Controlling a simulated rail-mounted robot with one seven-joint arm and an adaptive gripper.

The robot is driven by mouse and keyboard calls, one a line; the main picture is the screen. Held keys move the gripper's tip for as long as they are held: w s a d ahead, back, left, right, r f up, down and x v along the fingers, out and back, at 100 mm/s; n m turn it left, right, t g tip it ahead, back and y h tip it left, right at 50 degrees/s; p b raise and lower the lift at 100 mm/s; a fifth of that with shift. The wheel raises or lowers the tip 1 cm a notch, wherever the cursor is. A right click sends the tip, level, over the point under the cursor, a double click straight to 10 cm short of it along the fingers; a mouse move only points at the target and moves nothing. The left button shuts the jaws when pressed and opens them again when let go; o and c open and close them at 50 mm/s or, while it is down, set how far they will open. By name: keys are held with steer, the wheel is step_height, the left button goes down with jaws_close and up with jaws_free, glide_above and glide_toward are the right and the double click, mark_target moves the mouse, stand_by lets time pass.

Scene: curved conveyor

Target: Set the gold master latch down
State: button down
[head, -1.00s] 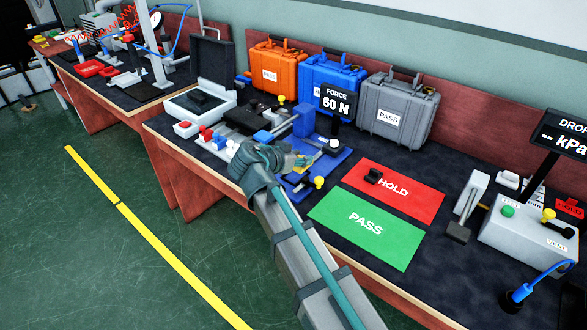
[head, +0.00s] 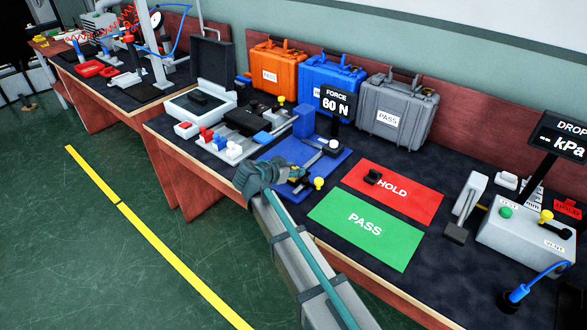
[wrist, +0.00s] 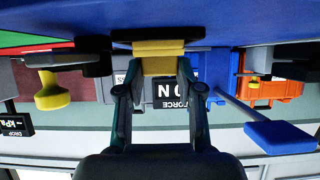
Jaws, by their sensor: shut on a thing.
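The gold latch (wrist: 158,60) is between the fingertips of my gripper (wrist: 160,72) in the wrist view, which is upside down. A dark strip lies against the latch on the blue plate's side. In the head view the latch (head: 295,174) shows just past my gripper (head: 284,172), over the front left part of the blue plate (head: 325,165). My gripper is shut on it. I cannot tell whether the latch touches the plate; my gripper and wrist hide part of it.
A yellow knob (head: 318,183) stands close to the right of the latch. The force display (head: 335,103) stands behind the plate. The red HOLD mat (head: 410,197) holds a small black part; the green PASS mat (head: 365,232) is bare. White and coloured pieces (head: 222,147) stand left.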

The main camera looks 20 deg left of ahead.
steer(key=shift+f, duration=0.2)
steer(key=c, duration=0.7)
jaws_free()
steer(key=shift+r, duration=0.1)
steer(key=shift+c, duration=0.2)
steer(key=shift+r, duration=0.1)
steer(key=shift+s+r, duration=0.1)
steer(key=v, duration=1.1)
steer(key=shift+s+b, duration=0.4)
steer(key=shift+b, duration=0.05)
steer(key=shift+a+r, duration=0.1)
steer(key=shift+a, duration=0.05)
